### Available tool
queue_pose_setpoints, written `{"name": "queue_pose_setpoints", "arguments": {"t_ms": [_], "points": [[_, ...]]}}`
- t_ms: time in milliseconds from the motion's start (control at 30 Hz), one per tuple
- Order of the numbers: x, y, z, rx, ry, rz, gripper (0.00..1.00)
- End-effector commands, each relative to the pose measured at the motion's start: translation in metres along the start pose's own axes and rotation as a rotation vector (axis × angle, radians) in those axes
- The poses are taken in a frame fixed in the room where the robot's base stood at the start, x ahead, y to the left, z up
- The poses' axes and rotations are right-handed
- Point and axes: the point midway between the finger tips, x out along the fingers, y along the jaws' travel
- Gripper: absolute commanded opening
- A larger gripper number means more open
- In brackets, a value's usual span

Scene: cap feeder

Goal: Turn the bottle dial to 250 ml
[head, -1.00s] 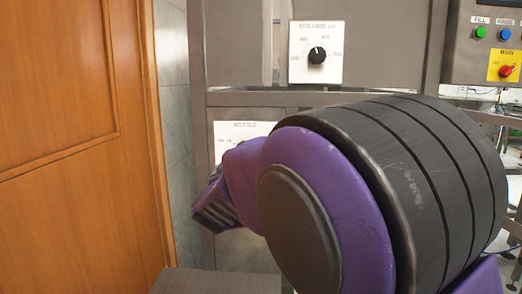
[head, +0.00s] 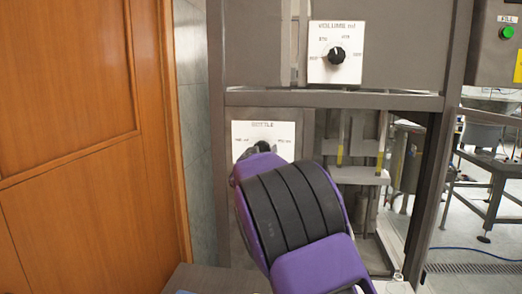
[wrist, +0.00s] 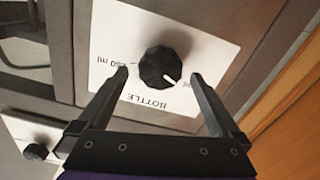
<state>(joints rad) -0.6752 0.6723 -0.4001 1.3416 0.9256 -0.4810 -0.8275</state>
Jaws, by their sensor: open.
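The bottle dial (wrist: 160,66) is a black faceted knob on a white plate (wrist: 108,28) marked BOTTLE, seen upside down in the wrist view. Its white pointer aims at the lower right there, toward the right-hand label, which one finger partly covers. The 250 ml label (wrist: 108,60) is on the opposite side, at the left. My gripper (wrist: 159,76) is open, with one finger on each side of the knob and visible gaps between. In the head view the bottle plate (head: 284,131) shows above my purple wrist, which hides most of the gripper.
A second dial (head: 336,55), on a plate marked VOLUME, sits above on the grey machine; it also shows in the wrist view (wrist: 36,151). A wooden door (head: 70,150) stands close at the left. A control box with a green button (head: 507,32) is at the right.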

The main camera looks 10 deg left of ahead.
Motion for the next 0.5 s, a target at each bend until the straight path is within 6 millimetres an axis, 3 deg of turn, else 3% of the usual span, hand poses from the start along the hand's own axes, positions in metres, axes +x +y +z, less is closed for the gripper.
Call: {"name": "queue_pose_setpoints", "arguments": {"t_ms": [200,500], "points": [[0.017,0.000,0.000,0.000,0.000,0.000,1.00],[0.019,0.000,0.000,0.001,0.000,-0.001,1.00]]}}
